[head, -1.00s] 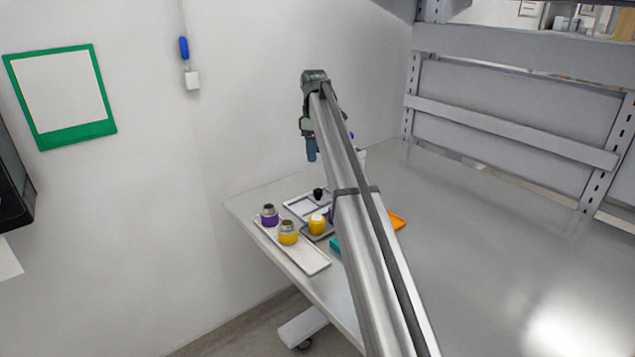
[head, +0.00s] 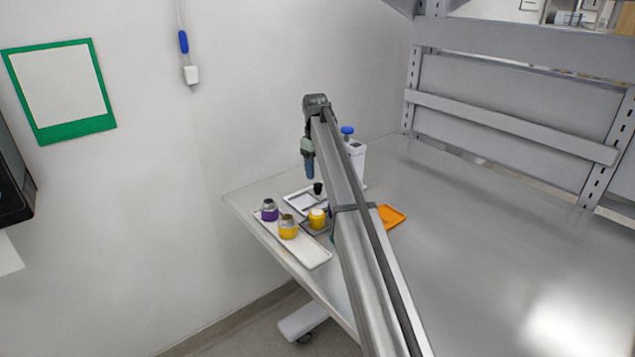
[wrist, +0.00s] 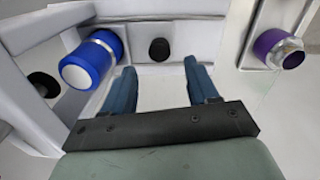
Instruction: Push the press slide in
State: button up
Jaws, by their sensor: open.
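My gripper (head: 310,176) points down above the far left part of the table, and its open blue fingers (wrist: 162,78) have nothing between them in the wrist view. A black knob (head: 318,188) stands at the white framed tray just below the fingers. It shows beyond the gap between the fingers in the wrist view (wrist: 159,49). A white block-shaped device (head: 358,158) with a blue knob (head: 347,130) stands behind my arm, partly hidden. The blue knob is large at the wrist view's left (wrist: 88,62), with another black knob (wrist: 42,85) beside it. I cannot tell which part is the press slide.
A purple jar (head: 269,210) and a yellow jar (head: 288,228) stand on a long white tray (head: 316,258). Another yellow piece (head: 317,219) sits on a grey tray. An orange tray (head: 392,216) lies right of my arm. The table's right side is clear.

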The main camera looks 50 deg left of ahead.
aim_at(317, 184)
jog(key=shift+w+f, duration=0.15)
jog(key=shift+f, duration=2.55)
jog(key=shift+c, duration=0.2)
grip_shut()
